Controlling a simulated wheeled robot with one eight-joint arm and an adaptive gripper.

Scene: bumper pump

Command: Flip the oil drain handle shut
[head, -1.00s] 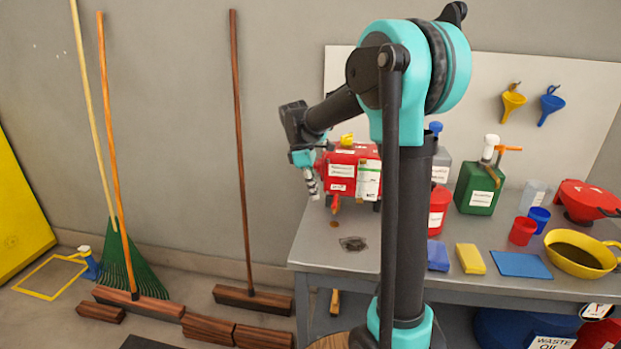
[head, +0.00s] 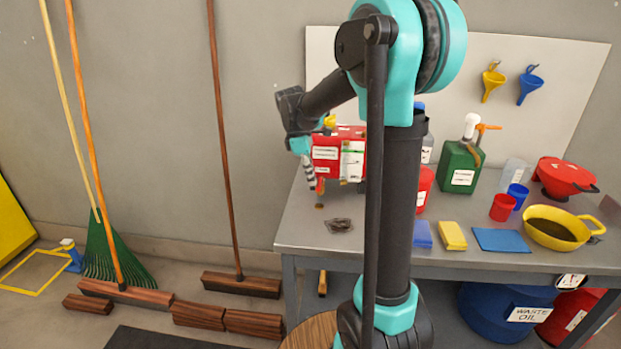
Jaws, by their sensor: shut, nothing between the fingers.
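The red pump machine (head: 326,140) with white labels stands on the grey workbench, partly behind my arm in the head view. A small orange part (head: 320,186), which looks like the oil drain handle, hangs down at the machine's lower left. My gripper (head: 311,184) points down just left of this handle, close beside it. Its fingers are shut with nothing held. I cannot tell whether the fingers touch the handle.
The bench (head: 296,232) has a dark oil stain (head: 339,225) in front of the machine. A green jug (head: 461,165), red cup (head: 502,207) and yellow basin (head: 556,230) stand to the right. Brooms and a rake (head: 108,250) lean at the left wall.

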